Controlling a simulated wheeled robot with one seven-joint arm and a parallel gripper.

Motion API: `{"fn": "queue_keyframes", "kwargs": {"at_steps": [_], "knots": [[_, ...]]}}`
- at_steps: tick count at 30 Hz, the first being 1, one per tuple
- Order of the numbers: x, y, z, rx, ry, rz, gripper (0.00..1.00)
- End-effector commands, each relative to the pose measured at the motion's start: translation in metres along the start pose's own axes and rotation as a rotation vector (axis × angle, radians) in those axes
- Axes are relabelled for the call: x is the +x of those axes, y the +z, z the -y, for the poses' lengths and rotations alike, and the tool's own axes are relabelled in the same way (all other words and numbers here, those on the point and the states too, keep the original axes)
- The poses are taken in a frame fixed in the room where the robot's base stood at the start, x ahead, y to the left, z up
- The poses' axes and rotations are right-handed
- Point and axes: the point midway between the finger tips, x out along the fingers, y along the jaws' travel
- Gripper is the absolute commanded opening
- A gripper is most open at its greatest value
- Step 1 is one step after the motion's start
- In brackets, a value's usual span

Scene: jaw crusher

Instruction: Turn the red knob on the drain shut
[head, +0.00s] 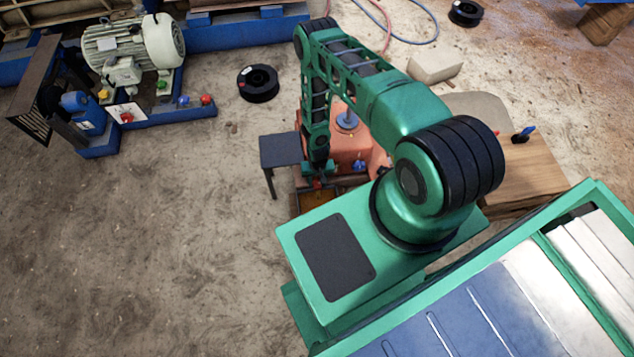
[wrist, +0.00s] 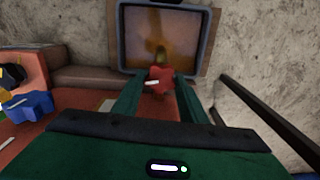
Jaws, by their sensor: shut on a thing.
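The red knob (wrist: 159,80) shows in the wrist view between the two green fingers of my gripper (wrist: 160,90). It has a lobed shape with a pale bar mark, and the fingers are closed on its sides. A brass-coloured stem (wrist: 160,56) rises behind it, in front of a tray with brownish contents and a grey rim (wrist: 203,58). In the head view my gripper (head: 318,180) reaches down beside the orange machine body, where a little red shows at its tip. The drain itself is mostly hidden there by my arm.
A blue knob (wrist: 28,105) sits to the left on the orange body in the wrist view. A dark bar (wrist: 265,120) runs along the right. In the head view a small dark table (head: 281,150) stands left of my gripper, and a motor (head: 135,48) stands at the upper left. The floor at left is open.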

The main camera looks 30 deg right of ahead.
Motion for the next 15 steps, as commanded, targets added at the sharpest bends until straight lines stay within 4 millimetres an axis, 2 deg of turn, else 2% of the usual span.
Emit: {"fn": "queue_keyframes", "kwargs": {"at_steps": [6,7,9,15], "knots": [[-0.0001,-0.0001,0.0009,-0.001,-0.002,0.000,0.16],[-0.0001,-0.0001,0.0009,-0.001,-0.002,0.000,0.41],[-0.0001,-0.0001,0.0009,-0.001,-0.002,0.000,0.57],[0.0000,0.0000,0.0006,-0.001,-0.001,0.000,0.57]]}}
